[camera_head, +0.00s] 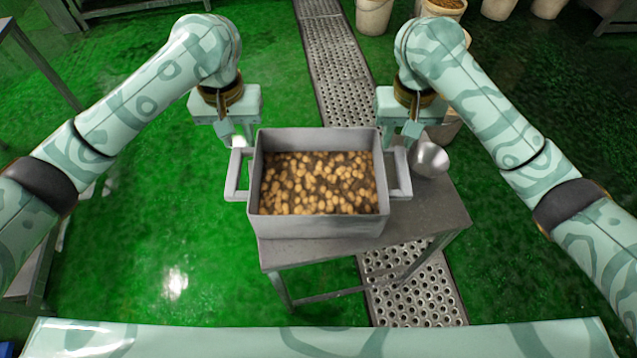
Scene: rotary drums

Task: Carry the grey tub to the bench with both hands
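The grey tub (318,228), filled with small brown-yellow pieces like potatoes (318,183), stands upright on a small metal table (440,208). It has a frame handle on its left side (234,174) and another on its right side (402,174). My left gripper (238,134) is at the far end of the left handle, its fingers apart. My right gripper (400,134) is at the far end of the right handle, its fingers also apart. Whether either gripper touches a handle cannot be told. I cannot tell whether this table is the bench.
A shiny metal bowl-like thing (431,158) stands on the table just right of the tub. A perforated drain strip (335,60) crosses the wet green floor (180,250). Pale buckets (373,15) stand at the back. Metal table edges show at the left (38,55).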

